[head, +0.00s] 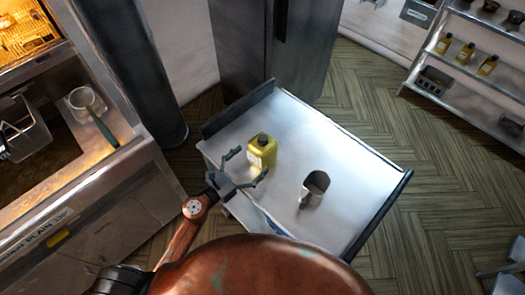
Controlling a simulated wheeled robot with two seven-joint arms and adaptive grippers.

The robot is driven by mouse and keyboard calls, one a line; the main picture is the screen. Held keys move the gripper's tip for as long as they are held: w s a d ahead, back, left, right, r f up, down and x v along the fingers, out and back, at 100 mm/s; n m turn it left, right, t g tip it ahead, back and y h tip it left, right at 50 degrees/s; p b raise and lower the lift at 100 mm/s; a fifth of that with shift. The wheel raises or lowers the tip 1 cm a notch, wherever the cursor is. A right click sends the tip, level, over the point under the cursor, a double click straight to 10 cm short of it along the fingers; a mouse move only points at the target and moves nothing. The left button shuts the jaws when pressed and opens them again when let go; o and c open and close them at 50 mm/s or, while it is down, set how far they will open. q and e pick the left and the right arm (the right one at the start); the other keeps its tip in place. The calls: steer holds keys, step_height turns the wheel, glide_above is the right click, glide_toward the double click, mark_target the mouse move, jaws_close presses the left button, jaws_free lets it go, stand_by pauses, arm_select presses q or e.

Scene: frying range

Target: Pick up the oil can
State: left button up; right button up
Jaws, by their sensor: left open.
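The oil can is a yellow can (263,151) with a dark cap and a pale label. It stands upright on the white top of a cart (310,125), left of the middle. My left gripper (248,164) is open at the near left side of the can. One finger is to the left of the can and the other is close to its near lower side. I cannot tell whether either finger touches it. My right gripper is not in view.
The fryer counter (110,185) is at the left. A dark cabinet (240,50) stands behind the cart. Shelves (459,67) with similar yellow cans are at the upper right. Open floor lies right of the cart.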

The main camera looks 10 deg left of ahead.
mark_target(263, 148)
arm_select(q)
steer(key=x, duration=0.3)
steer(key=p+x, duration=0.1)
steer(key=x, duration=0.2)
steer(key=shift+w+r, duration=0.2)
steer(key=shift+w, duration=0.15)
steer(key=shift+c, duration=0.6)
steer(key=c, duration=1.4)
steer(key=shift+c, duration=0.4)
steer(key=shift+r+p, duration=0.2)
steer(key=shift+p, duration=0.1)
